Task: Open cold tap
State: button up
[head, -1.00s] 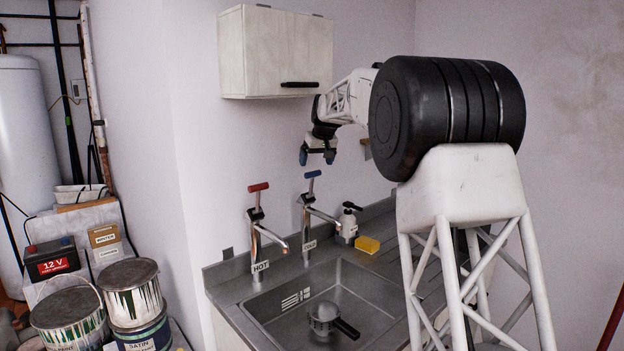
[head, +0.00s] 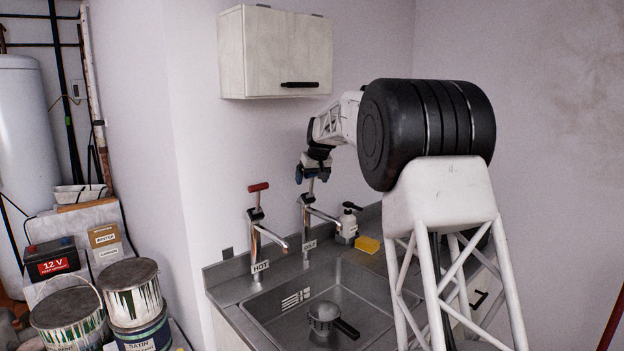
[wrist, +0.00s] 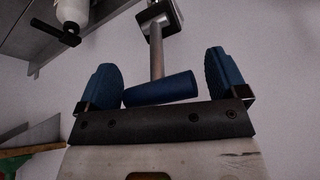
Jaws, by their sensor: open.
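The cold tap (head: 308,216) stands at the back of the sink, to the right of the hot tap (head: 257,225) with its red handle. The cold tap's blue handle (wrist: 160,88) lies between the two blue fingertips of my gripper (wrist: 165,82) in the wrist view, with a gap on the right side and a narrower one on the left. My gripper (head: 311,174) is open over the top of the cold tap in the head view and hides the blue handle there.
The steel sink (head: 375,290) holds a strainer-like pan (head: 325,316) with a black handle. A soap bottle (head: 348,223) and a yellow sponge (head: 368,244) sit right of the cold tap. A wall cabinet (head: 275,55) hangs above. Paint tins (head: 134,292) stand at left.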

jog(key=shift+c, duration=0.4)
jog(key=c, duration=1.1)
